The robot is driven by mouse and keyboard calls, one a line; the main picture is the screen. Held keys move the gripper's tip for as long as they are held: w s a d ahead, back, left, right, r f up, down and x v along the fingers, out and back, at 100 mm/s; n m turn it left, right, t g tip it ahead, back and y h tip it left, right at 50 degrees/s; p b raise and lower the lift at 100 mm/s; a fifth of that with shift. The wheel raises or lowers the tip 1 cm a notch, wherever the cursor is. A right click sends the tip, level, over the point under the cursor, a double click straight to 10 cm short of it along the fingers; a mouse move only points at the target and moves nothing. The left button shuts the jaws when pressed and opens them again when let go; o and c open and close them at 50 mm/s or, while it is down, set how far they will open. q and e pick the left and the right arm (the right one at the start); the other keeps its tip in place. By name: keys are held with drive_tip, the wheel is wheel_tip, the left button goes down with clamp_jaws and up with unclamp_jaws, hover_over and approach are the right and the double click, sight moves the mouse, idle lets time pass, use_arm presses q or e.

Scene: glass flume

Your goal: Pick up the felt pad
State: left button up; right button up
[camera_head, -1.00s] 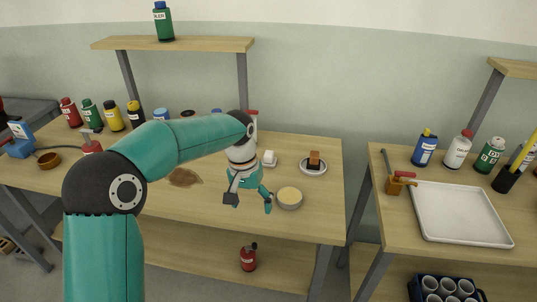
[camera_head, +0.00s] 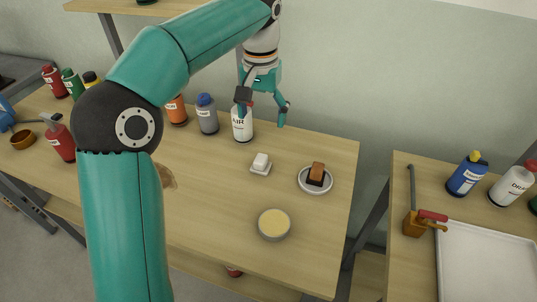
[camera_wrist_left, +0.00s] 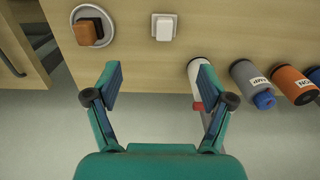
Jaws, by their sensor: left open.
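The felt pad seems to be the brown block with a dark base (camera_head: 316,173); I cannot be sure of the felt. It sits on a round, pale dish (camera_head: 302,185) near the right end of the middle table. It also shows at the upper left of the left wrist view (camera_wrist_left: 86,33). My left gripper (camera_head: 262,115) is open and empty, above the back of the table, behind and left of the pad. In the left wrist view the open fingers (camera_wrist_left: 158,78) point toward the table edge, with the pad beyond the left finger. My right gripper is not in view.
A small white block (camera_head: 261,162) on a pale base lies left of the dish. A round tin with cream filling (camera_head: 273,224) stands in front. A white bottle (camera_head: 242,126) and a grey bottle (camera_head: 207,116) stand near the gripper. A tray (camera_head: 490,262) is on the right table.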

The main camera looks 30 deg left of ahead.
use_arm(q)
drive_tip(key=b, duration=0.2)
approach(261, 158)
drive_tip(key=f, duration=0.5)
drive_tip(key=shift+s+d+f, duration=0.1)
drive_tip(key=shift+s+d, duration=0.2)
drive_tip(key=shift+s, duration=0.05)
drive_tip(key=f, duration=0.5)
drive_tip(key=shift+w+a, duration=0.3)
drive_tip(key=shift+a, duration=0.05)
drive_tip(key=shift+f, duration=0.55)
drive_tip(key=c, duration=1.2)
drive_tip(key=shift+r, duration=0.1)
drive_tip(key=shift+c, duration=0.2)
drive_tip(key=shift+r, duration=0.1)
wheel_tip(261, 158, up, 20)
drive_tip(key=p, duration=0.3)
drive_tip(key=shift+p, duration=0.35)
